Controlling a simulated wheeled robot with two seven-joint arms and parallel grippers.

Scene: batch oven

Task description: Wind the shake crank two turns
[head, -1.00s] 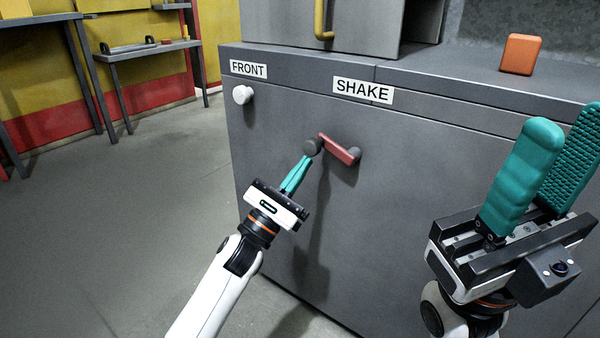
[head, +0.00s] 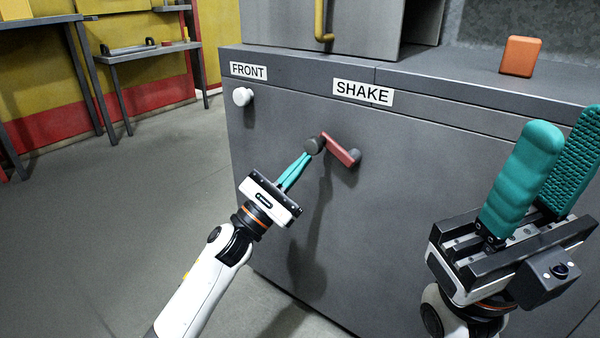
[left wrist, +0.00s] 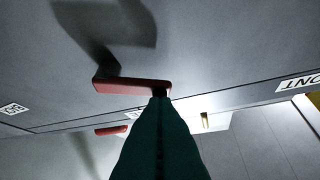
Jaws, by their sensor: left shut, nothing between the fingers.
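The shake crank (head: 340,150) has a red arm on the grey cabinet front, below the SHAKE label (head: 363,92). Its dark round knob (head: 315,145) is at the arm's upper left end, and its hub is at the lower right. My left gripper (head: 305,157) is shut and empty, with its teal fingertips at the knob's lower left side; I cannot tell whether they touch. My right gripper (head: 560,150) is open and empty at the right, away from the crank.
A white knob (head: 242,96) sits under the FRONT label (head: 248,71). An orange block (head: 520,55) stands on the cabinet top. A yellow handle (head: 323,22) is above. The floor left of the cabinet is clear up to the shelves (head: 150,52).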

